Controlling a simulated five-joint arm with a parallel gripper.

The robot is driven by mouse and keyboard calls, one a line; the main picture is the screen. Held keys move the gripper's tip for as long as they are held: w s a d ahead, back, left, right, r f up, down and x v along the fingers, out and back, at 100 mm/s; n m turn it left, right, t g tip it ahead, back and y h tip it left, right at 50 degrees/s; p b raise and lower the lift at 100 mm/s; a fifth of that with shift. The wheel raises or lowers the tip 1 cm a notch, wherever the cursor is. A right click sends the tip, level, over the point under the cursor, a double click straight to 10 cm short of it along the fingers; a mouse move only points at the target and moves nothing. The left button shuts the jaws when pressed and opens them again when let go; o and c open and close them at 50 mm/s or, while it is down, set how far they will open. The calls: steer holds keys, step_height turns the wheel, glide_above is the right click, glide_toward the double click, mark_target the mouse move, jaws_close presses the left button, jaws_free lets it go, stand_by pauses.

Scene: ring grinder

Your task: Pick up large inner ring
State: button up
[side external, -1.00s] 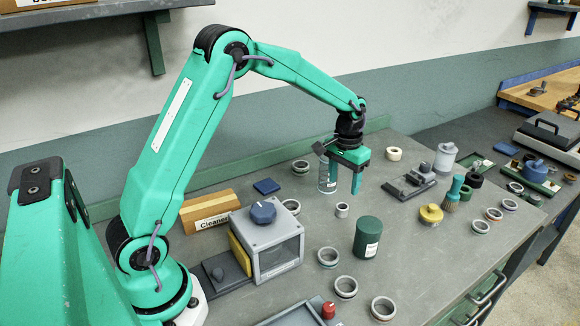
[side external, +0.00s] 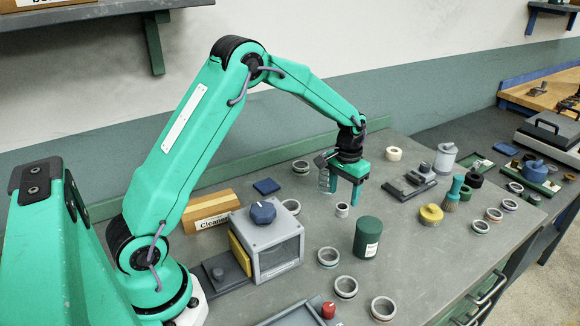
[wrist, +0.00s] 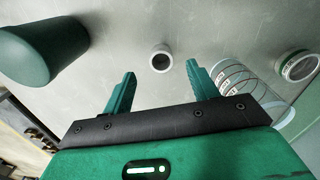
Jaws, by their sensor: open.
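Several grey rings lie on the bench, and I cannot tell by look alone which is the large inner ring. A small pale ring (side external: 342,210) lies just below my gripper (side external: 345,196). In the wrist view this ring (wrist: 160,60) shows beyond and between the fingertips. My gripper is open and empty, fingers pointing down, and appears above the bench. A wider ring with a green band (wrist: 297,67) lies at the right of the wrist view. Other rings lie at the back (side external: 300,167), beside the grey box (side external: 291,207) and at the front (side external: 329,257).
A clear ribbed cylinder (wrist: 245,90) stands close to the right finger. A dark green canister (side external: 367,237) stands in front of my gripper. The grey box with a blue knob (side external: 272,240) is to its left.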

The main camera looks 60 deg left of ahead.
mark_target(342, 204)
steer(key=shift+f, duration=2.5)
steer(key=c, duration=1.1)
